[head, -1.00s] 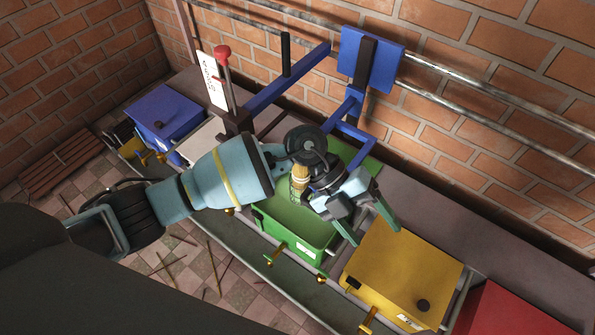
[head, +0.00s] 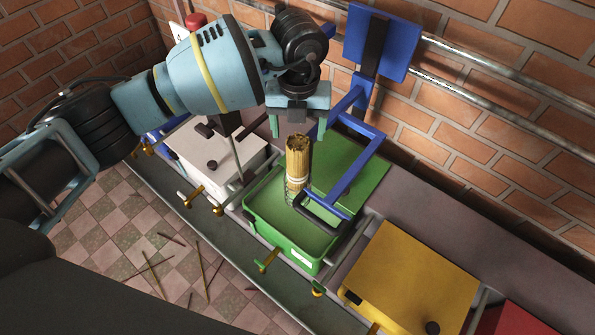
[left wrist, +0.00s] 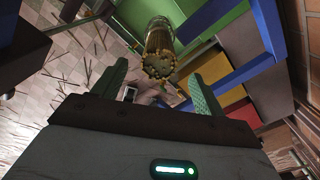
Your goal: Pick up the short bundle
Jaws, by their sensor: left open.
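A bundle of tan incense sticks (head: 298,161) stands upright with a pale band around it, over the open green box (head: 262,226). Its lower part looks to be inside a see-through or mesh sleeve. My left gripper (head: 298,128) is open and empty, pointing down just above and behind the bundle's top. In the left wrist view the bundle's end (left wrist: 160,66) lies ahead of the gap between the two green fingers (left wrist: 160,88), not gripped. My right gripper is not in view.
A blue frame (head: 352,190) stands close to the right of the bundle, its bar beside it. A white box (head: 222,160) is left of the green one, a yellow box (head: 410,280) right. Loose sticks (head: 200,275) lie on the checkered floor.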

